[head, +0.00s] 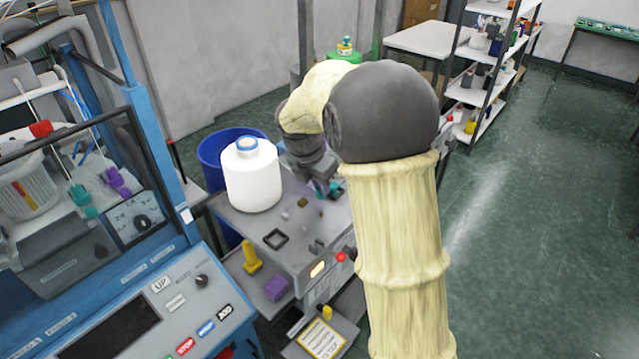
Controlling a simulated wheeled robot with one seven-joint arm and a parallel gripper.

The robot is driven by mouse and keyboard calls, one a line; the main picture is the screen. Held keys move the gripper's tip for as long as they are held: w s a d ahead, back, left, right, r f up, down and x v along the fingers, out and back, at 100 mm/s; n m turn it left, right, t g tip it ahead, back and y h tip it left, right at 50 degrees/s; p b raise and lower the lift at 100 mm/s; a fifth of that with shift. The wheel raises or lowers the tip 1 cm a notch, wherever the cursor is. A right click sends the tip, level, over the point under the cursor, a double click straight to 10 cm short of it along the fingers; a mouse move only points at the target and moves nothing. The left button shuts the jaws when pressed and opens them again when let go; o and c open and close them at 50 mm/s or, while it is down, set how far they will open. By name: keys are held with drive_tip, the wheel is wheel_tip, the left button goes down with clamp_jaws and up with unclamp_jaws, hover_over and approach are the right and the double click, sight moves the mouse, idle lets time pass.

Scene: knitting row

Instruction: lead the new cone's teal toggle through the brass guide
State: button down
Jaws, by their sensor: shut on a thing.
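My gripper (322,186) is low over the grey cart top, to the right of the white cone, and mostly hidden by my own arm. A small teal piece (336,188) shows at its fingertips; it looks like the teal toggle, and the fingers look shut on it. The large white cone (252,180) with a blue ring at its top stands upright on the cart. Another teal toggle (80,198) hangs inside the machine at the left, beside a purple one. I cannot make out the brass guide surely; the yarn is too fine to see.
The grey cart (245,222) holds several small blocks and a dark square frame (275,239). A yellow peg (251,257) and purple block (276,288) sit on its lower shelf. The blue machine (165,170) stands close at the left, a blue bin (212,148) behind. The right floor is clear.

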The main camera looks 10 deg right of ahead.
drive_tip(key=shift+f+b, duration=1)
drive_tip(key=shift+f, duration=0.05)
drive_tip(key=shift+s+a, duration=0.85)
drive_tip(key=shift+a, duration=0.35)
drive_tip(key=shift+s+a, duration=0.85)
drive_tip(key=shift+a, duration=0.3)
